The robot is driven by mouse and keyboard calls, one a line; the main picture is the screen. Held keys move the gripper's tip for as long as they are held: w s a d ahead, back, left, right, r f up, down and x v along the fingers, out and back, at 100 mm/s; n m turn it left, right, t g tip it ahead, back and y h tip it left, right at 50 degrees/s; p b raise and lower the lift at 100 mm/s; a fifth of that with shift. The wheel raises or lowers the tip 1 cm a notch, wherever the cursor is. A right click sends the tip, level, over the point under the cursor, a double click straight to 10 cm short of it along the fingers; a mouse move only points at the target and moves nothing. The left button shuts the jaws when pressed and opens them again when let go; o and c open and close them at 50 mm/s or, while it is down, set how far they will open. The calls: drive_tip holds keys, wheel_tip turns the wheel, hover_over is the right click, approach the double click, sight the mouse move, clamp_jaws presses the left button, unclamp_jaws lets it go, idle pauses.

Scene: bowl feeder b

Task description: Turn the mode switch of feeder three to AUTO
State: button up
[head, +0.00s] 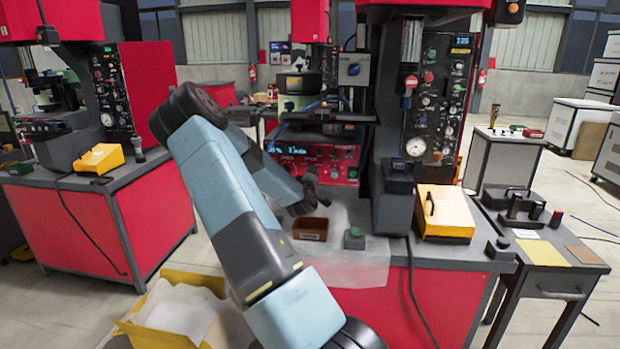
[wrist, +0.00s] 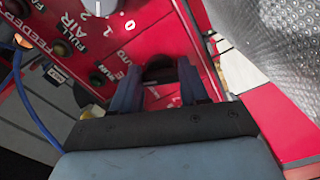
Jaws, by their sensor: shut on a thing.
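The red feeder panel (wrist: 140,25) fills the upper part of the wrist view, with white lettering that reads FEEDER, FULL and AIR. The panel with a lit blue display (head: 325,160) also shows in the head view, below the bowl. My gripper (wrist: 158,85) has its two dark blue fingers around a dark knob (wrist: 159,66) on this panel, shut on it. Partly hidden lettering that looks like AUTO and MAN lies just left of the knob, so it appears to be the mode switch. Its pointer is hidden. In the head view, my arm largely hides the contact.
A blue cable (wrist: 30,105) hangs left of the panel. A yellow case (head: 445,213) lies farther right.

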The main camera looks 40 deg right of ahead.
drive_tip(key=shift+s+f+m, duration=0.1)
drive_tip(key=shift+f+m, duration=0.05)
drive_tip(key=shift+m, duration=1)
drive_tip(key=shift+s+f+m, duration=0.1)
drive_tip(key=shift+f+m, duration=0.05)
drive_tip(key=shift+m, duration=1)
drive_tip(key=shift+w, duration=0.1)
drive_tip(key=o, duration=0.8)
drive_tip(key=shift+o, duration=1.3)
drive_tip(key=shift+w+r, duration=0.1)
drive_tip(key=v, duration=1.3)
drive_tip(key=shift+a, duration=0.35)
